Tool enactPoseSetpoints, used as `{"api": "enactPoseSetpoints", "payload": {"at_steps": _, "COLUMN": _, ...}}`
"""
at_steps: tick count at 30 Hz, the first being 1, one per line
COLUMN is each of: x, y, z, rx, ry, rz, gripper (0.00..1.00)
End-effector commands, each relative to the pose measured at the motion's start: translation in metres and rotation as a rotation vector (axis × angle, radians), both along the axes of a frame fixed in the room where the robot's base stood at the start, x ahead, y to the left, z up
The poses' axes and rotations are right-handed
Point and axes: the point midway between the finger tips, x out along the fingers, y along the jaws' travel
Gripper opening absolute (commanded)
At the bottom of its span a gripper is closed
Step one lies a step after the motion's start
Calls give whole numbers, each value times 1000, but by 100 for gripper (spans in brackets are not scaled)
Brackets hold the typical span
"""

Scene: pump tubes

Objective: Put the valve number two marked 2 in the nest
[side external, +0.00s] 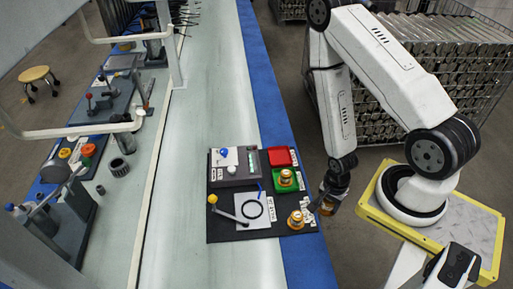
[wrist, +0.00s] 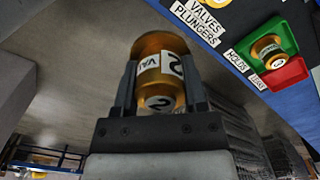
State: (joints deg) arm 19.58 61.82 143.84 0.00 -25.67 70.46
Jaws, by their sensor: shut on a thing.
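The brass valve marked 2 (wrist: 160,68) is between the two fingers of my gripper (wrist: 161,88) in the wrist view, with a black 2 on its white labels. My gripper (side external: 329,197) is shut on it. In the side view the held valve (side external: 327,209) hangs off the right edge of the bench, right of the black mat, and is small and partly hidden by the fingers. A grey fixture block (side external: 230,182) stands on the mat; I cannot make out which part is the nest.
Another brass valve (side external: 296,219) stands at the mat's right edge. A green tray (side external: 287,184) holds a brass part; an empty-looking red tray (side external: 281,157) is behind it.

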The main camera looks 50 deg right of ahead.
Motion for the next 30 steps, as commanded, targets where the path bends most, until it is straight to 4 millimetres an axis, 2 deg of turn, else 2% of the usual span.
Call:
{"api": "enactPoseSetpoints", "payload": {"at_steps": 21, "x": -4, "y": 1, "z": 2, "rx": 0, "ry": 0, "rz": 0, "gripper": 0}}
{"api": "enactPoseSetpoints", "payload": {"at_steps": 30, "x": 8, "y": 6, "z": 2, "rx": -1, "ry": -2, "rz": 4, "gripper": 0}}
